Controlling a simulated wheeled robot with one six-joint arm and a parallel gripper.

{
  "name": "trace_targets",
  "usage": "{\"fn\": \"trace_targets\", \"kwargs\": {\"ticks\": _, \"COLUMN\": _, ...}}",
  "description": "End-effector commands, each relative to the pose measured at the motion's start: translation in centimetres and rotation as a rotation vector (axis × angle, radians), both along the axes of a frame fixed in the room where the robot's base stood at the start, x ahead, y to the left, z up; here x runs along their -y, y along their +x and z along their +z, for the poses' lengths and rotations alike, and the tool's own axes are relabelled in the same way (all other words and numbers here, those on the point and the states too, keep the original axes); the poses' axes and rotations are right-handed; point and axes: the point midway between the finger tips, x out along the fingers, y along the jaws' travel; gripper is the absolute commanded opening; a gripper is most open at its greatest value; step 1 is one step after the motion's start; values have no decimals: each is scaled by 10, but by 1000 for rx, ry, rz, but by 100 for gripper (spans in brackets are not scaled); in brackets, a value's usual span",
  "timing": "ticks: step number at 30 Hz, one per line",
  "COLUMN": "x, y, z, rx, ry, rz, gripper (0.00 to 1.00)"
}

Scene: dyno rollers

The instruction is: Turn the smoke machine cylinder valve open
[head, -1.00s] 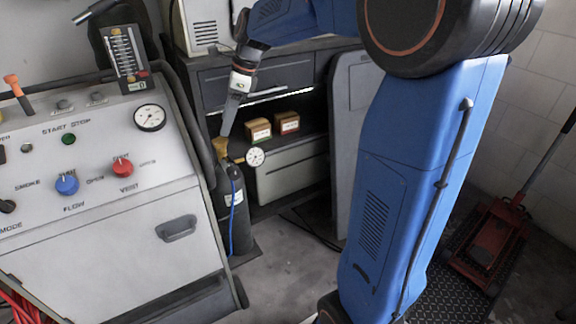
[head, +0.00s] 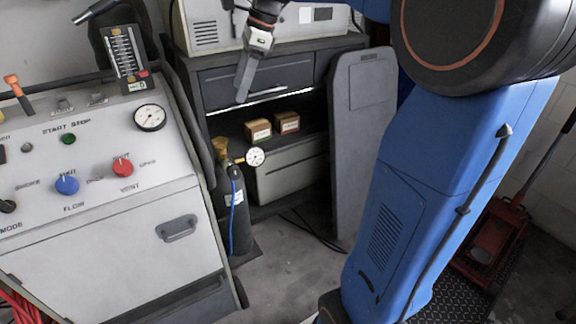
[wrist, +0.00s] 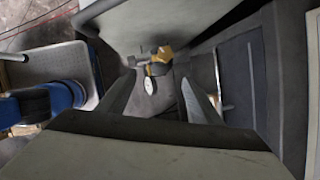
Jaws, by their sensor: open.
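The gas cylinder (head: 238,215) is dark and stands upright on the floor just right of the smoke machine (head: 110,210). Its brass valve (head: 220,147) is on top, with a round white gauge (head: 255,157) to its right and a blue hose down its front. In the wrist view the valve (wrist: 164,54) shows beyond and between the fingers, with the gauge (wrist: 148,85) below it. My gripper (head: 241,98) is above and slightly right of the valve, apart from it, pointing down. In the wrist view my gripper (wrist: 158,88) is open and empty.
A dark cabinet (head: 258,78) with a drawer stands behind the cylinder. Two small boxes (head: 258,131) sit on its shelf. A grey panel (head: 357,150) stands to the right. A red floor jack (head: 498,235) is at far right. The machine's side rail runs close left of the cylinder.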

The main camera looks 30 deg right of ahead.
Motion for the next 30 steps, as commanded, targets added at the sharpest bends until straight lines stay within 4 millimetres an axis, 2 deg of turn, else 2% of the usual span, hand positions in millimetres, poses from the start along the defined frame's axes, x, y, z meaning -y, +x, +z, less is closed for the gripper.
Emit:
{"fn": "trace_targets", "kwargs": {"ticks": 15, "x": -5, "y": -71, "z": -23, "rx": 155, "ry": -152, "rz": 347, "gripper": 59}}
{"fn": "trace_targets", "kwargs": {"ticks": 30, "x": -5, "y": -139, "z": -55, "rx": 287, "ry": -318, "rz": 720, "gripper": 59}}
